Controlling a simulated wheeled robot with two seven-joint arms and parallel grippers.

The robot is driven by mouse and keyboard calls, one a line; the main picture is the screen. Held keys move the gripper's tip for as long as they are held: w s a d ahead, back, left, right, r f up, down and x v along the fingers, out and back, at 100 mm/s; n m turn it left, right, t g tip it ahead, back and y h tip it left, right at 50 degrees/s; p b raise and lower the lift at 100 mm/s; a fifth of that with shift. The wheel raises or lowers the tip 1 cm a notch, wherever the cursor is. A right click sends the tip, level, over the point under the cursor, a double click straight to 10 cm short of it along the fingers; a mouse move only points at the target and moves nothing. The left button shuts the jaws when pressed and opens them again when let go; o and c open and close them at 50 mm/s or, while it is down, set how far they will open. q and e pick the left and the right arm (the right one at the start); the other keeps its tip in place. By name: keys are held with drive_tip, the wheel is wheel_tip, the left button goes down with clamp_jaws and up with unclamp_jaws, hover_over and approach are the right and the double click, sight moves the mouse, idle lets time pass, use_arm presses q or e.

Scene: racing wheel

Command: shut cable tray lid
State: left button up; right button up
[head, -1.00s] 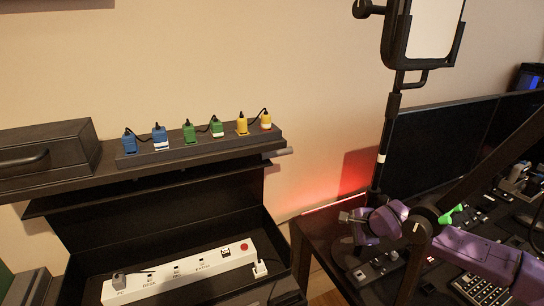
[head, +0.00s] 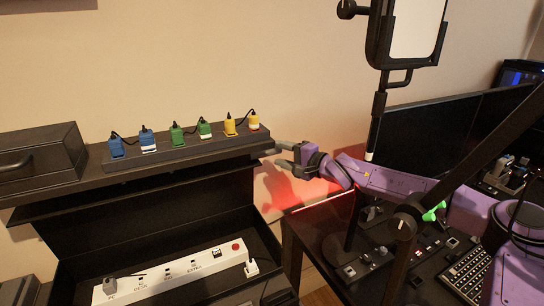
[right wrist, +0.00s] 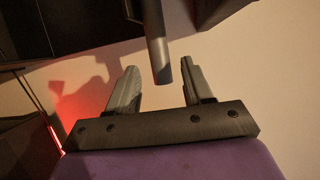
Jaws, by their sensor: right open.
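The cable tray (head: 130,237) is a dark open box at the lower left in the head view, with a white power strip (head: 205,265) inside. A dark lid-like flap (head: 130,194) stands raised above it, under the shelf. My right gripper (head: 276,157) is open at the flap's right end. In the right wrist view a grey round rod (right wrist: 160,62) points between the spread fingers of my right gripper (right wrist: 156,85), without visible contact. How the rod joins the flap is not clear. My left gripper is not in view.
The shelf (head: 85,183) above the tray carries a dark strip (head: 180,150) with several blue, green and yellow plugs, and a dark box (head: 45,152). At the right are a desk (head: 305,232), a monitor (head: 420,140) and a dark stand (head: 379,105).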

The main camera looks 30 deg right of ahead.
use_arm(q)
drive_tip(key=shift+p, duration=0.35)
use_arm(e)
drive_tip(key=x, duration=0.5)
drive_tip(key=shift+w, duration=0.2)
clamp_jaws()
use_arm(q)
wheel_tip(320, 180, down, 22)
drive_tip(key=b, duration=2.1)
drive_tip(key=shift+b, duration=0.4)
use_arm(e)
drive_tip(key=s+f+t, duration=0.1)
drive_tip(key=s+f, duration=0.3)
drive_tip(key=s, duration=0.2)
drive_tip(key=s+f+n+t+y, duration=0.1)
drive_tip(key=s+f, duration=0.2)
drive_tip(key=s, duration=0.3)
drive_tip(key=shift+s+f, duration=0.2)
drive_tip(key=shift+f, duration=0.2)
